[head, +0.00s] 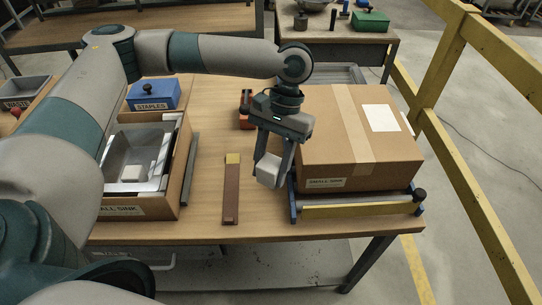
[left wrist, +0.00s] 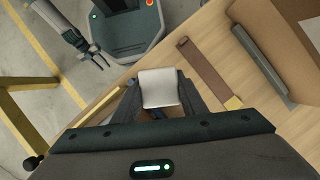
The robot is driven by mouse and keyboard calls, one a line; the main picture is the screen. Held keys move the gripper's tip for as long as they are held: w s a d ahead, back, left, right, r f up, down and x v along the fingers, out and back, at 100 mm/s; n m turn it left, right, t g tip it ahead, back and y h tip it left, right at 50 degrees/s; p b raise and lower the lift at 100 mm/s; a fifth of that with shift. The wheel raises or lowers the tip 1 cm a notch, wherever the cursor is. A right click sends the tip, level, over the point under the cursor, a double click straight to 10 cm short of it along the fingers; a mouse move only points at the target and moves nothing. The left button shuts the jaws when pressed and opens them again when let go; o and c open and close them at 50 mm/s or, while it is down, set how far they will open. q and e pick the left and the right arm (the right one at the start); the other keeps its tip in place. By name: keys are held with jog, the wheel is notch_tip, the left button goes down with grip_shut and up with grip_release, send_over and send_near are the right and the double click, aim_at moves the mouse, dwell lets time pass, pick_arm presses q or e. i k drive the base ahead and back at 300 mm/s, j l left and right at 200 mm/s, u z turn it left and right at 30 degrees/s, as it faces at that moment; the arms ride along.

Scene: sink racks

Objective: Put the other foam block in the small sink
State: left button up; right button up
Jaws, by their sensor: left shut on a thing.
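The held block also shows in the left wrist view (left wrist: 159,88), between the fingers. The small sink (head: 150,146) is a grey metal basin in an open cardboard box (head: 143,211) at the left of the table, labelled as small sink. Another white foam block (head: 131,173) lies on the basin floor. My right gripper (left wrist: 94,60) shows small in the left wrist view, fingers apart and empty, away from the table.
A brown strip with a yellow end (head: 231,190) lies mid-table. A blue staples box (head: 153,95) and an orange-black tool (head: 246,110) are further back.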

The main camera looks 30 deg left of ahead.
aim_at(147, 161)
jog(key=k+l+u, duration=0.1)
jog(key=k+u, duration=0.15)
jog(key=k, duration=0.2)
jog(key=k+u, duration=0.25)
jog(key=k, duration=0.2)
